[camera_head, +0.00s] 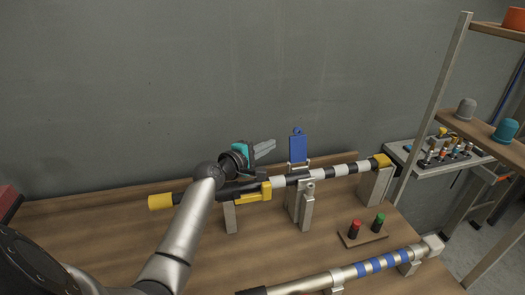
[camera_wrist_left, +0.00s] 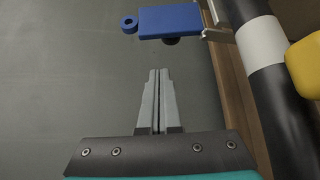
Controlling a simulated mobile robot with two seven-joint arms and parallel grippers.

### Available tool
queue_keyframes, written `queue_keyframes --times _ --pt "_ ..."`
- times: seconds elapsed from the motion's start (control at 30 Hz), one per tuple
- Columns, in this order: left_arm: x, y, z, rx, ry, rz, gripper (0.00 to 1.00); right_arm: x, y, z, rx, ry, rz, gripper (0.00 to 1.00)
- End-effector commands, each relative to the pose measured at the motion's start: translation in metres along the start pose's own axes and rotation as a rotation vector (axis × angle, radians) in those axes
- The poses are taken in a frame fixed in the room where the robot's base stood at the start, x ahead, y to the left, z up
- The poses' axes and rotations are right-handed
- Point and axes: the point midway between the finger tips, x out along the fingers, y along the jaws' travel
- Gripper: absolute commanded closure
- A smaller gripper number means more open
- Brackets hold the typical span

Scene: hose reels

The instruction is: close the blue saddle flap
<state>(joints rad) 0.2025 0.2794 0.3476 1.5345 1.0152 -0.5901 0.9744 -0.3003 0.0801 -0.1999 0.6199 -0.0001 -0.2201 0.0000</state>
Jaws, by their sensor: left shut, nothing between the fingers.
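The blue saddle flap (camera_head: 298,146) stands upright on its hinge above a grey support post (camera_head: 301,204), behind a black-and-white banded pole. In the left wrist view the flap (camera_wrist_left: 170,21) shows with a ring at its free end and its hinge at the pole side. My left gripper (camera_head: 272,146) is shut and empty, behind the pole and to the left of the flap. In the left wrist view the fingertips (camera_wrist_left: 158,72) are together, a gap short of the flap. My right gripper is not in view.
The banded pole (camera_head: 341,170) rests across posts, with a yellow clamp (camera_head: 253,193) near its middle. A blue-striped pole (camera_head: 370,267) lies in front. Red and green buttons (camera_head: 367,230) stand between. A shelf rack (camera_head: 437,95) is at the right; a wall is behind.

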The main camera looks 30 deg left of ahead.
Motion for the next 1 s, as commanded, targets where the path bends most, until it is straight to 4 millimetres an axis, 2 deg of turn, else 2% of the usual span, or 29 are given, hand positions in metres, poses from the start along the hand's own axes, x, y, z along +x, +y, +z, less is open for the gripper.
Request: queue_keyframes --times 0.4,0.5,0.6,1.0 --pt "0.058 0.0 -0.001 0.0 0.0 0.001 1.0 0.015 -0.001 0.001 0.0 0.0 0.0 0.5" --pt "0.045 0.002 0.013 0.0 -0.001 -0.001 1.0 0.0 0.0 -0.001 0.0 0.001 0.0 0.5" --pt "0.038 0.002 0.022 0.001 -0.001 -0.001 1.0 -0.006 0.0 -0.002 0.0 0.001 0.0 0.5" --pt "0.03 0.0 0.031 0.0 0.001 0.0 1.0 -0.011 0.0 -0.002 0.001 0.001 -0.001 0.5"
